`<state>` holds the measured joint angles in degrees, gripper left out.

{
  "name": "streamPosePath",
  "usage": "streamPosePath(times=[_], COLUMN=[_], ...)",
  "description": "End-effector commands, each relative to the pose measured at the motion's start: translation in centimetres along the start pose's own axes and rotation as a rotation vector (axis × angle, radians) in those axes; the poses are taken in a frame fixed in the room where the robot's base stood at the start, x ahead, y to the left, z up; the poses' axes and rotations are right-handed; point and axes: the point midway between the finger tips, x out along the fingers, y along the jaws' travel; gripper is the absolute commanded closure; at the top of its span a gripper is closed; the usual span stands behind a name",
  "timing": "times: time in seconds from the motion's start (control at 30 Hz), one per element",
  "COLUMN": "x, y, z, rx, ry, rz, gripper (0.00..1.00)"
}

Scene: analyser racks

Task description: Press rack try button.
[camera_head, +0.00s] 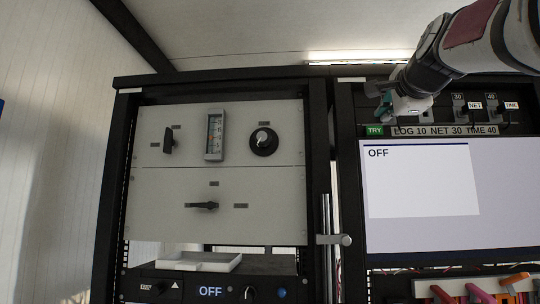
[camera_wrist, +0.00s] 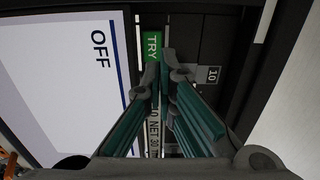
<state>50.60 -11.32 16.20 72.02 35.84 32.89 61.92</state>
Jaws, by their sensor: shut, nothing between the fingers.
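A green TRY label (camera_head: 375,131) sits at the left end of the strip above the screen on the right rack. It also shows in the wrist view (camera_wrist: 152,47), just beyond my fingertips. My gripper (camera_head: 388,112) is shut and empty, in front of the dark panel just above the label. In the wrist view its teal fingers (camera_wrist: 166,68) come together beside the label. I cannot make out the button itself; my gripper covers part of the panel there. Whether the fingertips touch the panel cannot be told. The screen (camera_head: 425,190) reads OFF.
Switches marked 30 and 40 (camera_head: 490,106) stand right of my gripper, under my arm. A strip (camera_head: 445,131) reads LOG 10 NET 30 TIME 40. The left rack has a grey panel (camera_head: 220,215) with knobs and a gauge. A metal handle (camera_head: 334,240) sticks out between racks.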

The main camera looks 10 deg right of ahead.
Motion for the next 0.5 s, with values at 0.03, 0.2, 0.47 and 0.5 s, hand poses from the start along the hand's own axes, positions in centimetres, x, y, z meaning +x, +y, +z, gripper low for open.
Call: streamPosePath(times=[0.03, 0.2, 0.47, 0.5], x=[-0.9, -3.6, -5.8, -6.0], y=[0.0, 0.1, 0.0, -0.1], z=[0.1, 0.1, 0.1, 0.1], rx=[0.000, 0.001, -0.001, -0.001], ry=[-0.001, -0.002, -0.002, -0.002], rz=[-0.002, -0.003, -0.001, -0.002], gripper=[1.00, 1.00, 1.00, 1.00])
